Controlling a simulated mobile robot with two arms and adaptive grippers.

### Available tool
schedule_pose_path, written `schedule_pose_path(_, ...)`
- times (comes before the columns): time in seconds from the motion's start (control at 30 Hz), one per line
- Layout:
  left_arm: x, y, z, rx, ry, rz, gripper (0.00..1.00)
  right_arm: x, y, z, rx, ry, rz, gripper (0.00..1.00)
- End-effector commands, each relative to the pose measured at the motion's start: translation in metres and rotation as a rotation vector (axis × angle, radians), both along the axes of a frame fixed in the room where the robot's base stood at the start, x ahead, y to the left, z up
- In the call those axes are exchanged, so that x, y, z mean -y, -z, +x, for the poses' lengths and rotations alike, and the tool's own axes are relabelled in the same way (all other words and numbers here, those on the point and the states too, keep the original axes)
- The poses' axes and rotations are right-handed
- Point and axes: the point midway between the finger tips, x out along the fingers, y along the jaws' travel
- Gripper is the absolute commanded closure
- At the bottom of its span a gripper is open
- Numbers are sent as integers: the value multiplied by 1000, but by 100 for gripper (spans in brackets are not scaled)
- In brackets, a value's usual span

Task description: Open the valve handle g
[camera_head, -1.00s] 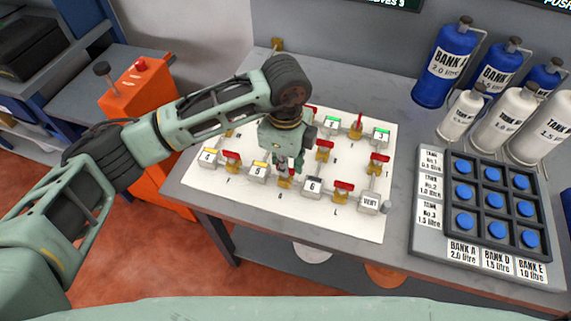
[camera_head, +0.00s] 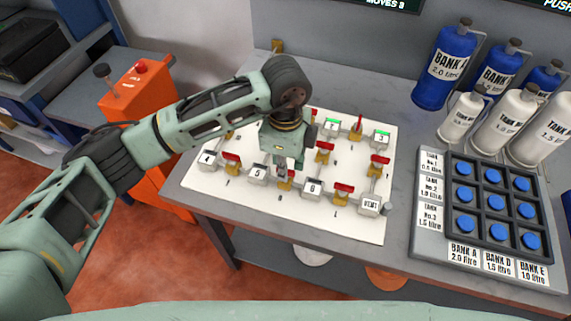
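A white board (camera_head: 300,218) on the grey table carries several numbered boxes and brass valves with red handles. My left gripper (camera_head: 281,172) points down at the valve (camera_head: 285,184) between box 5 (camera_head: 257,174) and box 6 (camera_head: 313,188). The small letter below this valve is too blurred to read surely, but its place in the row fits g. The fingers cover most of its handle, so I cannot tell how the handle is turned or whether they are closed on it. My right gripper is not in view.
Red-handled valves stand close by on the left (camera_head: 232,160), right (camera_head: 342,192) and behind (camera_head: 324,150). A dark rack with blue discs (camera_head: 492,205) and blue and white bottles stand on the right. An orange box (camera_head: 140,92) stands at the left.

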Motion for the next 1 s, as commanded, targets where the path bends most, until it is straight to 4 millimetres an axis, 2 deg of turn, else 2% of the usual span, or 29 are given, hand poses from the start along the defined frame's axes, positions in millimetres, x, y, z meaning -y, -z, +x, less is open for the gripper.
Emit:
schedule_pose_path(0.3,0,0,-1,-2,1,1,74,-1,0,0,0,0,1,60)
schedule_pose_path(0.43,0,-10,0,1,2,-1,74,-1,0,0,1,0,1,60)
schedule_pose_path(0.57,1,-33,1,3,2,-2,74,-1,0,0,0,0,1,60)
schedule_pose_path(0.8,0,-85,0,3,2,-1,74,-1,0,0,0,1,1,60)
schedule_pose_path(1.0,0,-112,0,1,2,-1,74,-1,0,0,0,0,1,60)
